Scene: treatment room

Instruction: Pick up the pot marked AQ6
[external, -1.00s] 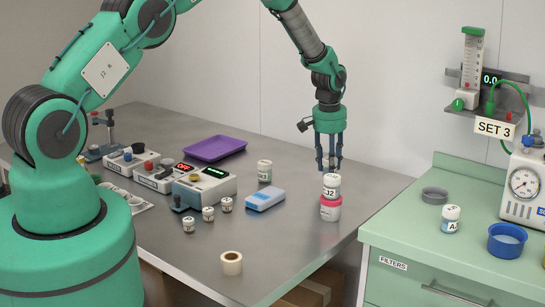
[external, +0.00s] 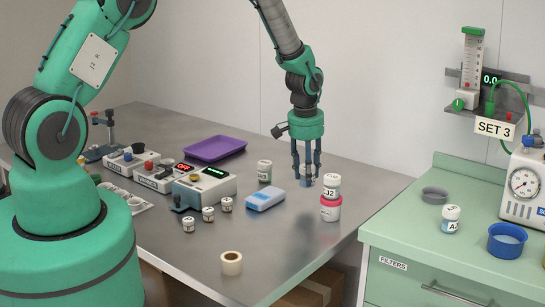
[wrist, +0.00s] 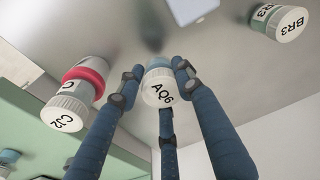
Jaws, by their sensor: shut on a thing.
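The pot marked AQ6 (wrist: 159,88) has a white lid with black lettering, seen in the wrist view. It also shows in the external view (external: 304,180), partly hidden by the fingers. My gripper (external: 306,178) is shut on it; in the wrist view the blue fingers (wrist: 156,85) close around the pot from several sides.
A white pot (external: 331,186) stands on a red-banded pot (external: 330,208) just right of my gripper. A blue-and-white box (external: 265,199) and a white-lidded pot (external: 264,171) stand to the left. The table (external: 285,255) is clear in front.

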